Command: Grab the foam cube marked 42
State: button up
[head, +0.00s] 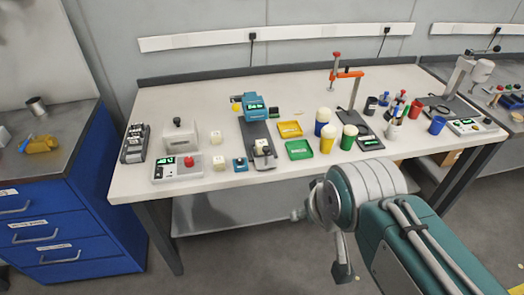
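Small pale cubes stand on the left part of the white workbench (330,172). One cube (215,138) is farther back, and another cube (218,164) is nearer the front, beside a grey box with a red button. Both carry small dark marks that are too small to read, so I cannot tell which is 42. My gripper (342,262) seems to hang below my wrist, in front of the bench and well apart from the cubes. Its fingers are mostly hidden and I cannot make out their opening.
A teal device (254,107), yellow tray (290,129), green tray (299,149) and several jars stand to the right. Blue drawers (60,215) are at left. Bare benchtop lies along the front edge.

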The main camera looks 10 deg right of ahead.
aim_at(260, 143)
jog(key=i, duration=1)
